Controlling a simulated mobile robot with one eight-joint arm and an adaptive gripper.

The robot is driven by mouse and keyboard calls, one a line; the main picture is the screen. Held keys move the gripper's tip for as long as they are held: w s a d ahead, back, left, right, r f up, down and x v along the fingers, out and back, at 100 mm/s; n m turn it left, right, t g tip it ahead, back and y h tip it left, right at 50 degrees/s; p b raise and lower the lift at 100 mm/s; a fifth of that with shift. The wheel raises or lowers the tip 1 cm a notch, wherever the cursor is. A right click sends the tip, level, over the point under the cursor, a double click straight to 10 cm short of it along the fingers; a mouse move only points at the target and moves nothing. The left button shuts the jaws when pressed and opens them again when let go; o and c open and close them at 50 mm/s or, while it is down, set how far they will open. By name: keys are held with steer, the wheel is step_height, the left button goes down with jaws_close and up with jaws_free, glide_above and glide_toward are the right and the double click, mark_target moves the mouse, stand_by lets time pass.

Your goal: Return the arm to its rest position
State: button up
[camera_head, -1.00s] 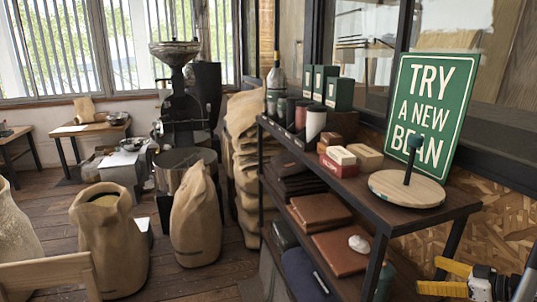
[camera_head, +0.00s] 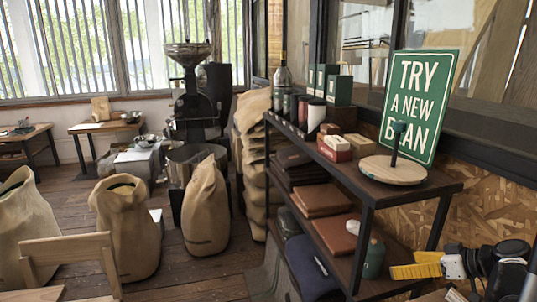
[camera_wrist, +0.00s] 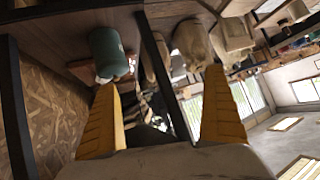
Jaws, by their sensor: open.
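My gripper (camera_head: 408,265) has two yellow fingers and shows at the lower right of the head view, beside the lower part of the dark shelf rack. In the wrist view its fingers (camera_wrist: 160,80) stand wide apart with nothing held between them. My dark arm end with a white part lies behind the fingers in the head view; the rest of the arm is cut off by the frame edge. A green canister (camera_head: 374,259) stands on a lower shelf to the left of the fingers. It also shows in the wrist view (camera_wrist: 109,50), beyond the left finger.
The shelf rack (camera_head: 405,202) holds boxes, a round wooden stand (camera_head: 394,172) and a green sign (camera_head: 419,105). A wood-chip panel wall (camera_head: 480,215) is behind the gripper. Sacks (camera_head: 206,210) and a wooden chair (camera_head: 68,250) stand left. Some floor (camera_head: 215,270) is clear.

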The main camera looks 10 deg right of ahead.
steer(key=a+m+g+h+b, duration=0.1)
steer(key=a+g+b, duration=0.1)
steer(key=a, duration=1)
steer(key=s+a+f+m+h+b, duration=0.2)
steer(key=s+a+h+b, duration=0.2)
steer(key=s+a, duration=1)
steer(key=a+b, duration=0.1)
steer(key=a, duration=0.2)
steer(key=shift+a+m+g+h+b, duration=0.3)
steer(key=shift+b, duration=0.05)
steer(key=shift+w+f, duration=0.1)
steer(key=shift+f, duration=0.05)
